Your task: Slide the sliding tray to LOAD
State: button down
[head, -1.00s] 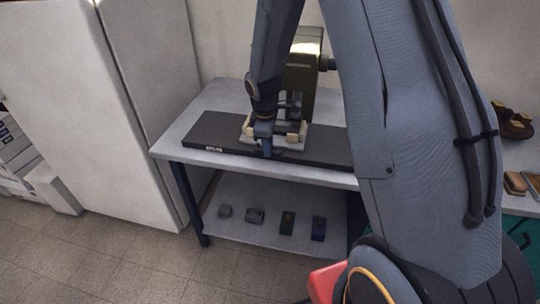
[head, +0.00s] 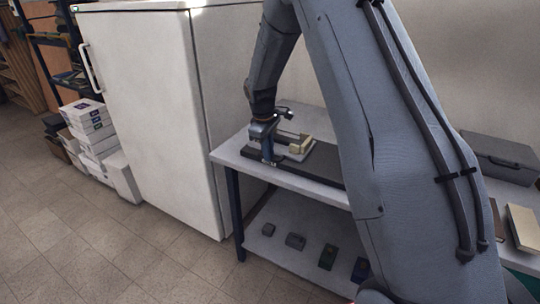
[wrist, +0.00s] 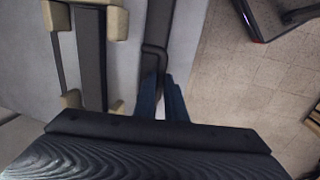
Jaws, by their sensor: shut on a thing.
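My gripper (head: 268,155) is at the tray's front left. In the wrist view my gripper's blue fingers (wrist: 163,100) are shut on the tray's dark handle (wrist: 154,52). Cream blocks (wrist: 98,20) of the tray show left of the fingers. No LOAD mark can be read; the left end of the base is largely covered by the tray and gripper.
The light grey table (head: 232,152) has a lower shelf (head: 270,243) with several small objects. A white cabinet (head: 145,110) stands close on the left. My arm hides the base's right part. The floor (head: 100,240) in front is clear.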

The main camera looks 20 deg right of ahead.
jog(key=shift+w+a, duration=0.15)
jog(key=c, duration=1.8)
grip_release()
jog(key=shift+a, duration=0.1)
jog(key=shift+s+a+r+b, duration=0.15)
jog(key=shift+r+b, duration=0.1)
jog(key=shift+r, duration=1.05)
jog(key=shift+s+a+r+b, duration=0.1)
jog(key=shift+s+r+b, duration=0.15)
jog(key=shift+r, duration=1)
jog(key=shift+s+a+r+b, duration=0.15)
jog(key=shift+r+b, duration=0.15)
jog(key=shift+r, duration=1)
jog(key=s+m, duration=0.3)
jog(key=s, duration=0.8)
jog(key=s+a+f+m+y, duration=0.1)
jog(key=s+m, duration=0.2)
jog(key=s, duration=0.8)
jog(key=s+m, duration=0.3)
jog(key=s, duration=0.8)
jog(key=shift+a+f+g, duration=0.25)
jog(key=shift+f+g, duration=0.1)
jog(key=shift+g, duration=0.05)
